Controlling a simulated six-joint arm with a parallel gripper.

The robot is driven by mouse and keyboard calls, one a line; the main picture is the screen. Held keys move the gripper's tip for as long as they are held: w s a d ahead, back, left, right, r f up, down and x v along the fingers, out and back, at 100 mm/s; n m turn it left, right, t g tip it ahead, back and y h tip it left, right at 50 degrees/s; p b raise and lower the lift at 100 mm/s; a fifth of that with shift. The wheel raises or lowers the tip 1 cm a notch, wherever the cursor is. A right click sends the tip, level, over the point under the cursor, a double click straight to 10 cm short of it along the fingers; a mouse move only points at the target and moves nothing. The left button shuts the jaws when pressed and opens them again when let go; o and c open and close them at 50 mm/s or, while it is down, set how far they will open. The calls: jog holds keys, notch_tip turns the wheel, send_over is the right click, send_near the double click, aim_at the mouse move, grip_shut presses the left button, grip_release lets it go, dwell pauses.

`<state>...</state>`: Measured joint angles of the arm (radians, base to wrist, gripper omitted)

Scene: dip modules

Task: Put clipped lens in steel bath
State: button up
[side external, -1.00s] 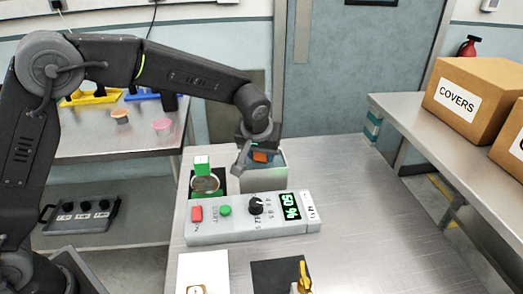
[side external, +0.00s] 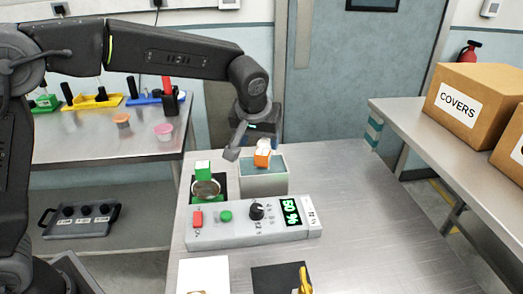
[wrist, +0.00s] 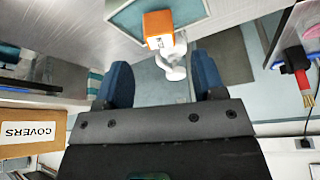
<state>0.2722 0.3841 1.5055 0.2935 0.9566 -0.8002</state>
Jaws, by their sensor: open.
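The steel bath (side external: 263,185) is an open grey box behind the control unit, with a pale teal surface inside. An orange clip (side external: 262,158) with a white part stands upright at the bath's opening; its lower end and any lens on it are hidden. In the wrist view the orange clip (wrist: 158,24) and white part lie ahead of the fingers, over the bath's edge. My gripper (side external: 255,147) is open just above the clip; its two blue-padded fingers (wrist: 162,78) are apart with nothing clearly held between them.
A green-and-white block (side external: 203,168) with a round disc stands left of the bath. The control unit (side external: 250,232) with a green display is in front. A white pad (side external: 203,274) and a black pad (side external: 268,281) lie nearer. The table's right side is clear.

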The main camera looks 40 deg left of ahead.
jog(key=s+a+r+m+h, duration=0.1)
jog(key=s+a+r, duration=0.25)
jog(key=s, duration=0.45)
jog(key=s+a+r+m, duration=0.1)
jog(key=s+a+r, duration=0.2)
jog(key=s+r, duration=0.35)
jog(key=s+a+f+m, duration=0.1)
jog(key=s+f, duration=0.2)
jog(key=s, duration=0.4)
jog(key=s+a+f+m+t, duration=0.1)
jog(key=s+f, duration=0.2)
jog(key=s, duration=0.3)
jog(key=shift+s+a+f+m+h, duration=0.3)
jog(key=shift+s+a+f+h, duration=0.1)
